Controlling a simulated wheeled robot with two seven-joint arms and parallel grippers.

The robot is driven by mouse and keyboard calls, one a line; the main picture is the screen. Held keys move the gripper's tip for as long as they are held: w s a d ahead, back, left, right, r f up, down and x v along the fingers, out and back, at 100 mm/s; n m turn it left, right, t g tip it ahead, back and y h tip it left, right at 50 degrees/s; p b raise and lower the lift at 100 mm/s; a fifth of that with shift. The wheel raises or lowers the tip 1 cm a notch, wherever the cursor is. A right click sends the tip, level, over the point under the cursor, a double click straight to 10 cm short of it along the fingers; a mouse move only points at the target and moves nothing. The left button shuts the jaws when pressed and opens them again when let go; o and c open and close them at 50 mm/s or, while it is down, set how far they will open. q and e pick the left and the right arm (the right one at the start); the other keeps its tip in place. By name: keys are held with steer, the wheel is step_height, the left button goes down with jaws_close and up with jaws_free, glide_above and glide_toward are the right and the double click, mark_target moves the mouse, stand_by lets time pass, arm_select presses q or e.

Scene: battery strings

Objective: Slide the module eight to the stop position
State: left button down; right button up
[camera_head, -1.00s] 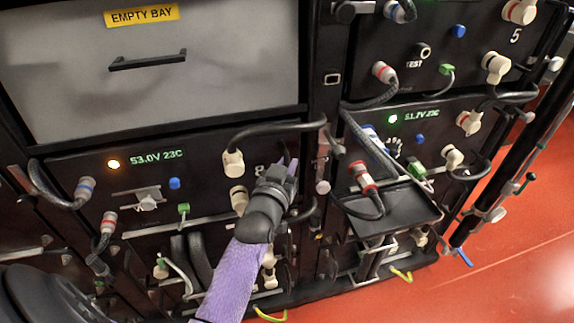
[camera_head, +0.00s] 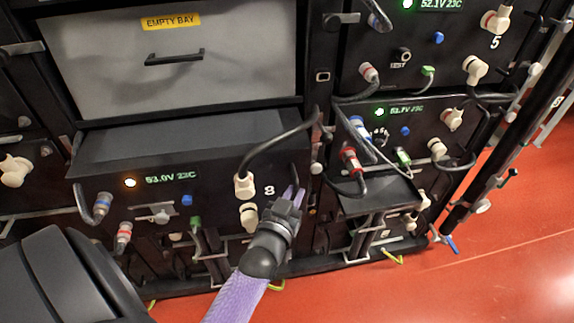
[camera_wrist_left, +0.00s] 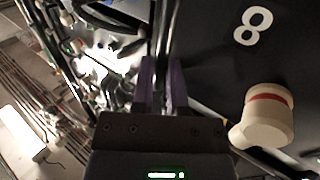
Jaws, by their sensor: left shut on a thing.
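Module eight (camera_head: 150,196) is the black unit below the empty bay. Its front, with a lit amber lamp, a 53.0V 23C display and a white 8, stands out from the rack, and a strip of its top shows behind. My left gripper (camera_head: 295,194) is at the right edge of this front, just right of the 8. In the left wrist view, its purple fingers (camera_wrist_left: 164,80) are shut on a slim dark handle (camera_wrist_left: 165,38) beside the face marked 8. The fingers partly hide the handle. My right gripper is not seen.
A cable with a cream plug (camera_head: 244,186) arches from the module to the rack post. A second cream plug (camera_head: 249,217) sits below it. A black tray (camera_head: 380,194) juts out at the right. The red floor (camera_head: 450,285) is clear at lower right.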

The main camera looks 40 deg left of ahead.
arm_select(q)
steer(key=shift+s+d+r, duration=0.1)
steer(key=shift+s+d, duration=0.05)
steer(key=shift+d, duration=0.3)
steer(key=shift+s+d+r, duration=0.1)
steer(key=shift+d, duration=0.3)
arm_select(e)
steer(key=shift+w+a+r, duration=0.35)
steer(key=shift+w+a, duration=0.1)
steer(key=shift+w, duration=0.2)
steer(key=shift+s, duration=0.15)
arm_select(q)
steer(key=c, duration=1)
jaws_free()
steer(key=shift+c, duration=0.2)
steer(key=o, duration=0.4)
steer(key=shift+w+d+f, duration=0.1)
steer(key=shift+w+d, duration=0.05)
steer(key=shift+w, duration=0.1)
steer(key=shift+c, duration=0.2)
steer(key=shift+s, duration=0.1)
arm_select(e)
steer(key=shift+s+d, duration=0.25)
